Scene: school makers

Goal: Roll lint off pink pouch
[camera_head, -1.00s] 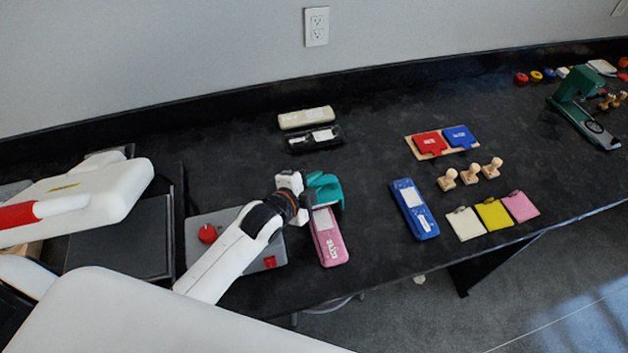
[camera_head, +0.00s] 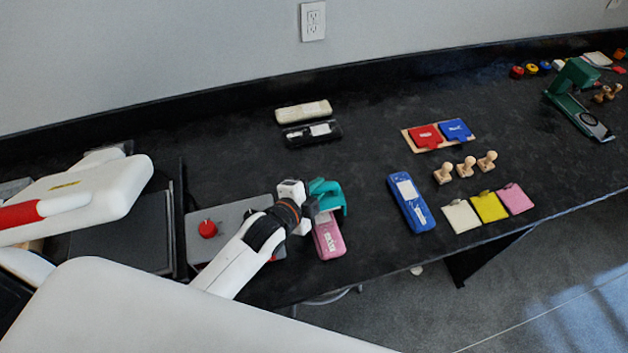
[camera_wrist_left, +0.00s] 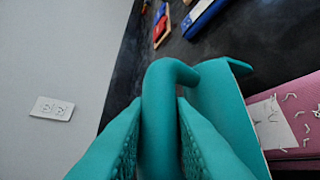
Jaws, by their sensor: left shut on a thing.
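The pink pouch (camera_head: 330,242) lies on the black counter near its front edge, with a white label on top. In the left wrist view the pouch (camera_wrist_left: 297,98) is at the right, with several small pale lint bits on and around the label. My left gripper (camera_head: 304,212) is shut on the handle of a teal lint roller (camera_head: 328,192), which is over the far end of the pouch. The handle (camera_wrist_left: 160,110) stands between my fingers in the wrist view. Whether the roller touches the pouch is hidden. My right gripper is not in view.
A grey box with a red knob (camera_head: 208,228) lies left of the pouch, under my left arm. A blue pouch (camera_head: 411,204) lies to the right. Black and cream cases (camera_head: 304,111) lie behind. Stamps, pads and small coloured pouches stand further right. Counter between pink and blue pouches is clear.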

